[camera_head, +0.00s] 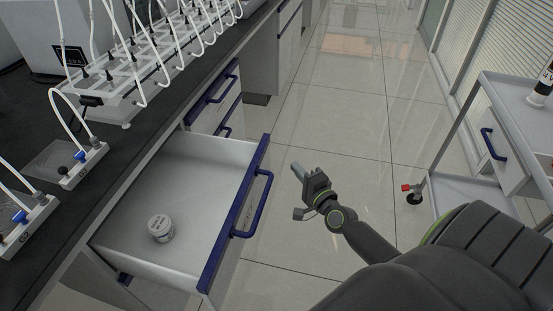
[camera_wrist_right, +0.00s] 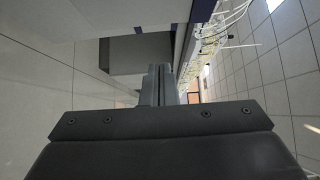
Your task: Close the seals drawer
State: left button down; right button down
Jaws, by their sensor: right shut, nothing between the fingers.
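The seals drawer (camera_head: 190,185) is pulled well out from the bench in the head view. It has pale inner walls and a dark blue front with a blue bar handle (camera_head: 262,205). A small white round container (camera_head: 161,228) lies inside it. My right gripper (camera_head: 298,172) is shut and empty, in front of the drawer, just right of the handle and apart from it. In the right wrist view its two fingers (camera_wrist_right: 160,85) are together with nothing between them. My left gripper is not in view.
The dark bench top (camera_head: 100,165) carries white stands with tubing (camera_head: 125,70). More closed drawers with blue handles (camera_head: 212,95) sit farther along. A wheeled cart (camera_head: 480,190) stands on the right. Tiled floor (camera_head: 340,110) lies open between bench and cart.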

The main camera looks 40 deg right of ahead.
aim_at(196, 145)
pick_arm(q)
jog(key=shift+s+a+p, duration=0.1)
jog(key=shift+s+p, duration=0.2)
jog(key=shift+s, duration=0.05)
pick_arm(e)
jog(key=w+a, duration=0.2)
jog(key=w, duration=0.5)
jog(key=shift+a, duration=0.15)
